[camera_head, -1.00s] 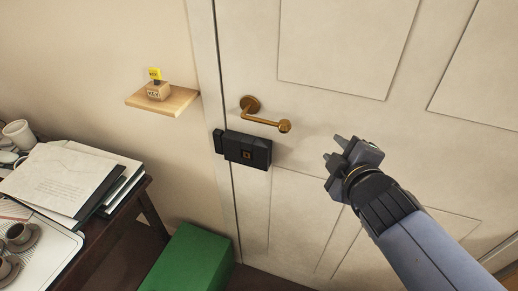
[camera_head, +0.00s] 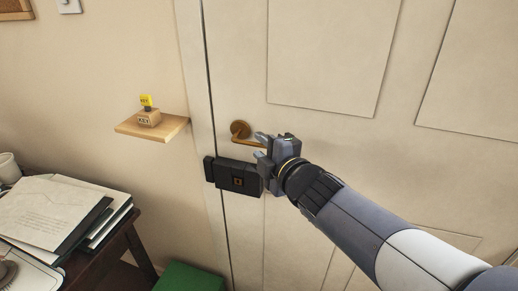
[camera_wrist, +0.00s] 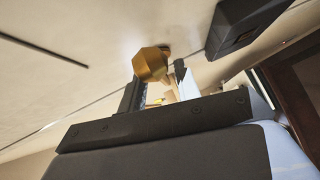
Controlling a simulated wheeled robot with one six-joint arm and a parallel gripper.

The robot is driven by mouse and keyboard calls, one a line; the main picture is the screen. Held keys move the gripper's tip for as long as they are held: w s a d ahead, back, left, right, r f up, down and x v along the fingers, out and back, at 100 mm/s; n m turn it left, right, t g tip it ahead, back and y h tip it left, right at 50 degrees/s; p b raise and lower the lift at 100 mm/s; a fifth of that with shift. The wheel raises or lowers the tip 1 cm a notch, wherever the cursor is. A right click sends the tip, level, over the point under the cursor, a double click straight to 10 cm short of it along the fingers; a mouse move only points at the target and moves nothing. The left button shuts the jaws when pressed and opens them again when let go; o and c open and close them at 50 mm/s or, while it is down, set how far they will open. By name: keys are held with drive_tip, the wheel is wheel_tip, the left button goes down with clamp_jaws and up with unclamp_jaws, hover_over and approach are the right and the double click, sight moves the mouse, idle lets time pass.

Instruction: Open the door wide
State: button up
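The cream panelled door (camera_head: 330,60) stands shut in its frame. Its brass lever handle (camera_head: 240,130) points right from a round rose, and its outer end is hidden by my gripper (camera_head: 261,147) in the head view. Below it is a black lock box (camera_head: 238,177) with a small brass square on its face. My gripper is open at the handle's free end. In the wrist view, the handle's brass end (camera_wrist: 151,63) shows at the gap between my separated fingers (camera_wrist: 160,92); I cannot tell if they touch it. The lock box (camera_wrist: 235,25) is close by at upper right.
A small wooden shelf (camera_head: 130,128) left of the door frame holds a block marked KEY (camera_head: 149,119) with a yellow tag (camera_head: 146,101). A dark desk (camera_head: 116,245) with papers stands at lower left. A green box (camera_head: 190,279) sits on the floor near the door.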

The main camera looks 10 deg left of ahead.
drive_tip(key=shift+x, duration=0.9)
drive_tip(key=shift+c, duration=0.5)
clamp_jaws()
